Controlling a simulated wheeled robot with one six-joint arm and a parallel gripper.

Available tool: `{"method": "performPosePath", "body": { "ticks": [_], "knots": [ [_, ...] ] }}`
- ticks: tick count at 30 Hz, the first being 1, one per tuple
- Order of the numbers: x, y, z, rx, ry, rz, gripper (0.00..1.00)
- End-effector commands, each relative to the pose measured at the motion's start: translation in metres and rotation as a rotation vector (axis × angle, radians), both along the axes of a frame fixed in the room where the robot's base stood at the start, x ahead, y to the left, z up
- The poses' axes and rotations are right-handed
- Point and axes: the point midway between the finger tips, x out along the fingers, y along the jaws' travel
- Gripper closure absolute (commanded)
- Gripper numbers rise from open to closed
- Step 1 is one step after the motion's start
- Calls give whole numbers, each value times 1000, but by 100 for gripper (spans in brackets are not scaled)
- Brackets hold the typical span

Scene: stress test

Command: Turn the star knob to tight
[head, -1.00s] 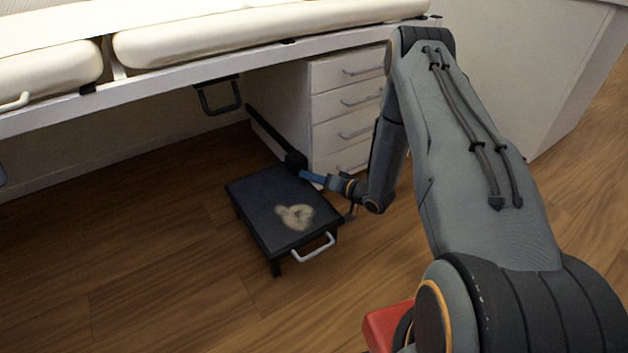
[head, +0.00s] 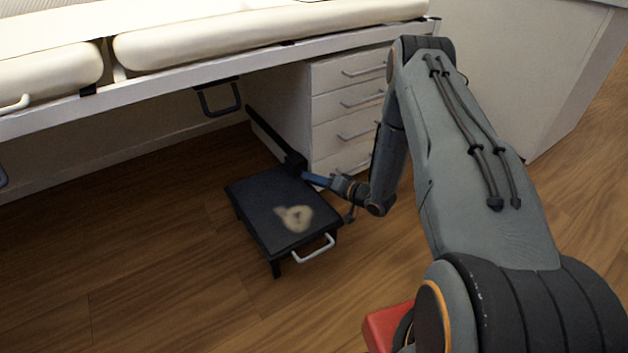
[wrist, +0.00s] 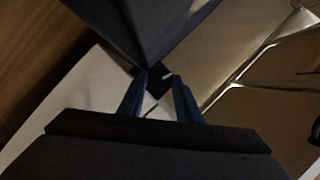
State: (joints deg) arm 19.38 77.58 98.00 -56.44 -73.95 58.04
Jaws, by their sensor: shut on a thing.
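A small dark knob (head: 295,161) sits at the lower end of a black bar, just behind the far right corner of a low black step stool. Its star shape is too small and dark to make out. My gripper (head: 308,177) reaches it from the right, with its blue fingers pointing left. In the wrist view, my gripper (wrist: 162,80) has its two blue fingertips on either side of a dark knob piece (wrist: 156,79) with a pale mark beside it. The fingers are shut on it. Which way the knob is turned cannot be seen.
The black step stool (head: 262,195) has a pale worn patch and a grey handle (head: 314,250) in front. White drawers (head: 345,105) stand close behind my gripper. A cream padded bench (head: 260,35) overhangs the back. The wooden floor (head: 140,260) at left is clear.

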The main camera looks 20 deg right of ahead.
Motion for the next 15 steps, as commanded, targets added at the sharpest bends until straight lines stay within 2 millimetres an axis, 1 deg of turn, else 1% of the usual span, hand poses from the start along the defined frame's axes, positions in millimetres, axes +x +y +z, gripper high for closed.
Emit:
{"method": "performPosePath", "body": {
  "ticks": [1,2,3,5,15],
  "knots": [
    [0,0,0,-1,1,-1,91],
    [0,0,0,-1,1,-1,66],
    [0,0,0,-1,1,-1,59],
    [0,0,0,-1,1,-1,50],
    [-1,-3,-2,-3,5,-7,50]
  ]
}}
